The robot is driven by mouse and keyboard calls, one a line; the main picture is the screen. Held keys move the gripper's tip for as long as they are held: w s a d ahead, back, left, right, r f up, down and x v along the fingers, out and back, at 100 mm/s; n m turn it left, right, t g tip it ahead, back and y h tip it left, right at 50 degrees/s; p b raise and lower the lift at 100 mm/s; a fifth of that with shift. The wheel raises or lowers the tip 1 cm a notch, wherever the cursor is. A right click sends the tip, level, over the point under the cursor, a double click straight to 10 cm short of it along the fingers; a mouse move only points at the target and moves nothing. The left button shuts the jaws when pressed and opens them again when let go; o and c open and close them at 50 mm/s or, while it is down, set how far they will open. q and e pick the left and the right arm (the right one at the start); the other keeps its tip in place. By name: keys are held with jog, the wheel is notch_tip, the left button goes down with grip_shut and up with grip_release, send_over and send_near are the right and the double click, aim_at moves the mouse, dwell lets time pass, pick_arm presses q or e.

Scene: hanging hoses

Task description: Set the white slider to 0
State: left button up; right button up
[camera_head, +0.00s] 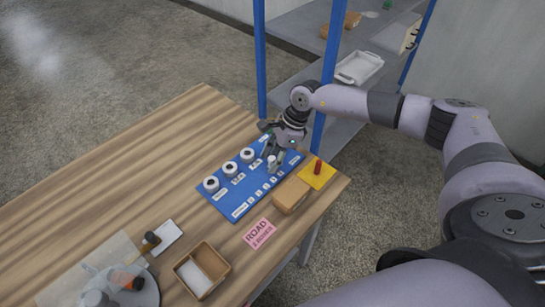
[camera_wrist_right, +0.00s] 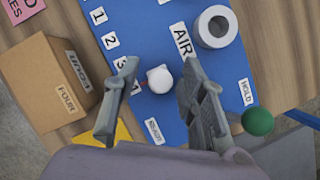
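The white slider (camera_wrist_right: 160,79) is a small round knob on the blue panel (camera_head: 238,203). In the right wrist view it stands beside a row of number labels, 1, 2 and 3 (camera_wrist_right: 120,63) and one partly hidden label beyond, and it is at the far end from the 1. No 0 label can be read. My right gripper (camera_wrist_right: 158,95) is open over the panel, with one finger on each side of the knob and small gaps visible. In the head view the right gripper (camera_head: 272,160) covers this end of the panel. My left gripper is out of view.
Three white dials (camera_head: 230,169) line the panel's far side. A green ball (camera_wrist_right: 258,122) is near the HOLD label. A cardboard box (camera_head: 291,194), a red peg on a yellow plate (camera_head: 317,176) and a pink sign (camera_head: 260,233) sit close by. The left of the wooden table is clear.

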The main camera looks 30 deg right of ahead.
grip_shut()
dwell(0.7)
